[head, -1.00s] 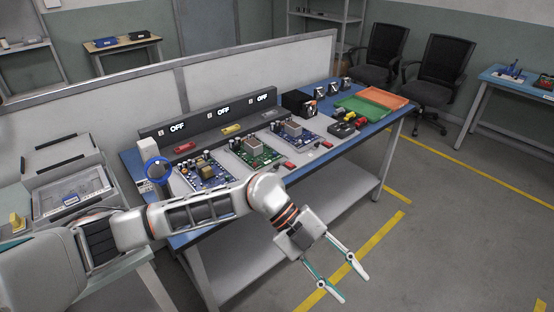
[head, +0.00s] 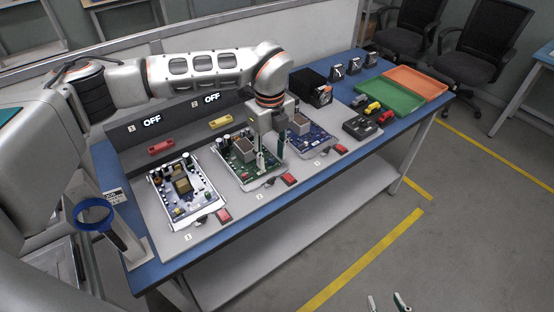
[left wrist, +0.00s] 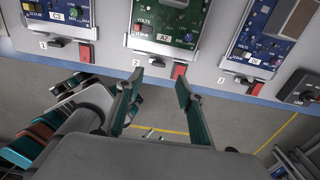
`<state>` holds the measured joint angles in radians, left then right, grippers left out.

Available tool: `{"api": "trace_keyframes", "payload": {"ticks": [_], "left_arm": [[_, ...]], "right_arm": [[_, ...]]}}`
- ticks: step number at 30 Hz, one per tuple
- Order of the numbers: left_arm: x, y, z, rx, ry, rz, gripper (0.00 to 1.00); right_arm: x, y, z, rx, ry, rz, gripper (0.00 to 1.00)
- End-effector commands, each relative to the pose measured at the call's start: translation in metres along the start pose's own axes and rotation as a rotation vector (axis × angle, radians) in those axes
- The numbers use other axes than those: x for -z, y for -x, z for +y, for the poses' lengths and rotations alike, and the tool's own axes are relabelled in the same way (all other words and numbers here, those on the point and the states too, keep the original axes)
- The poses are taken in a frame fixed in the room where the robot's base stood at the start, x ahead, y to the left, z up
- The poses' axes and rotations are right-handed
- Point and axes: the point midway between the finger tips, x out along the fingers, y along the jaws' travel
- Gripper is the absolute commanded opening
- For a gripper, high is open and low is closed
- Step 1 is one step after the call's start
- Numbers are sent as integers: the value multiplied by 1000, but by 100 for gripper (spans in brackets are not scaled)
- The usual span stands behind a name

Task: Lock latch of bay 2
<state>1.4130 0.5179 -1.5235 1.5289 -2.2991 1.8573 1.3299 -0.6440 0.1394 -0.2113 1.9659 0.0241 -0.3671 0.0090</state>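Bay 2 is the middle bay, holding a green circuit board (head: 236,160). At its front edge are a small black lever (head: 269,182), seemingly the latch, and a red block (head: 289,180). In the left wrist view the lever (left wrist: 156,62) lies beside the "2" label, left of the red block (left wrist: 180,71). My left gripper (head: 271,158) is open and empty, pointing down over the front right of bay 2. In the left wrist view its fingertips (left wrist: 159,80) are spread just before the lever; contact is not visible. My right gripper (head: 387,302) is open and empty at the bottom edge.
Bay 1's board (head: 182,188) and bay 3's blue board (head: 312,137) flank bay 2. "OFF" displays (head: 152,121) show behind; my arm hides part of that panel. A blue ring stand (head: 95,213) is left. Green (head: 388,97) and orange (head: 418,82) trays lie right.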

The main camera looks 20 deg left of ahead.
Motion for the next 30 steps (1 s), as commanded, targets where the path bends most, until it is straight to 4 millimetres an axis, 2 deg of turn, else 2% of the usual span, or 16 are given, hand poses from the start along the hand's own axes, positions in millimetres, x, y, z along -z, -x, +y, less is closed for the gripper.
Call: {"api": "trace_keyframes", "payload": {"ticks": [8, 12, 18, 29, 30], "left_arm": [[0, -32, 1, -3, 0, 1, 38], [0, -53, 1, -3, 0, 2, 38], [0, -73, 0, -2, 0, 1, 38], [0, -78, 0, 0, -1, 0, 38], [0, -78, 0, 0, -1, 0, 27]], "right_arm": [[-10, 3, -4, 6, -2, -22, 40], [-9, 4, -4, 6, -1, -21, 40], [-1, 4, -2, 4, -1, -9, 40], [3, 4, -1, 2, -1, -1, 40], [3, 4, -1, 2, -1, -2, 40]]}}
